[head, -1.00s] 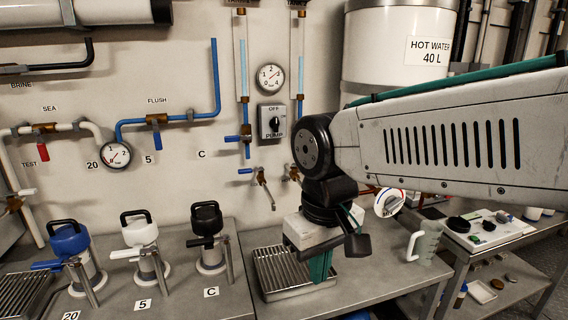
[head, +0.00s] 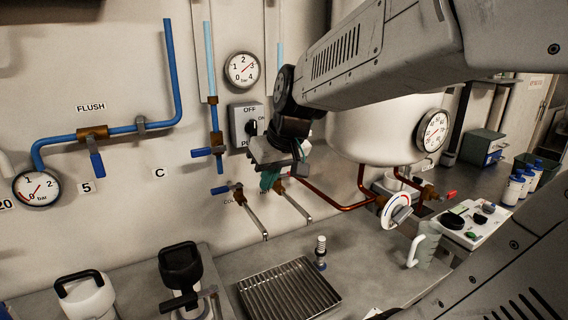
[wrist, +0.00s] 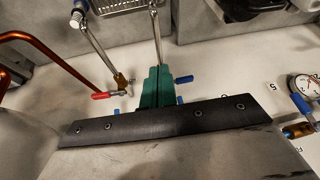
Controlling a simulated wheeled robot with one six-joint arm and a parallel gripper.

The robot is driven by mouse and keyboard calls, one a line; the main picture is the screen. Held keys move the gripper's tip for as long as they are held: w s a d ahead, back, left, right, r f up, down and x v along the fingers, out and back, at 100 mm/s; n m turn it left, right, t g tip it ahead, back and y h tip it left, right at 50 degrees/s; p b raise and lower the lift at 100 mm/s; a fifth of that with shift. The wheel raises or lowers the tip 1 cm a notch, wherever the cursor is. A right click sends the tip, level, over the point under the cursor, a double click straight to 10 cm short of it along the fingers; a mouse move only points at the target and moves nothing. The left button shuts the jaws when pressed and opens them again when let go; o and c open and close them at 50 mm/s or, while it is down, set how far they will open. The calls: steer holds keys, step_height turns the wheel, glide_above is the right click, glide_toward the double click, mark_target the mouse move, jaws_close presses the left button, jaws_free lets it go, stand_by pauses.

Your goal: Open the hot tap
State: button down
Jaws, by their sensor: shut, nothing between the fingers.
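The hot tap's spout (head: 296,204) slants down from the wall in the head view. My gripper hides its handle there. In the wrist view the hot tap shows a brass body (wrist: 123,82), a red lever (wrist: 103,95) and a steel spout (wrist: 95,42). My gripper (head: 270,180) is shut and empty near the taps. Its green fingers (wrist: 157,75) are just right of the hot tap in the wrist view, apparently apart from the lever. They partly cover the cold tap, whose spout (head: 254,219) and blue lever (head: 220,190) show in the head view.
A copper pipe (head: 330,202) runs right from the taps toward the white tank (head: 375,135) and a dial (head: 397,211). Another red-handled valve (head: 449,195) is farther right. A pump switch (head: 245,124) is on the wall close by. A drip tray (head: 290,288) lies below.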

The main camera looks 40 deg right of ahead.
steer(key=w+d+m+t+h, duration=0.1)
steer(key=w+d+h, duration=0.15)
steer(key=d, duration=0.65)
steer(key=w+d+m+t+h, duration=0.1)
steer(key=w+d, duration=0.2)
steer(key=d, duration=0.7)
steer(key=shift+m, duration=0.3)
steer(key=x, duration=0.9)
steer(key=shift+w, duration=0.45)
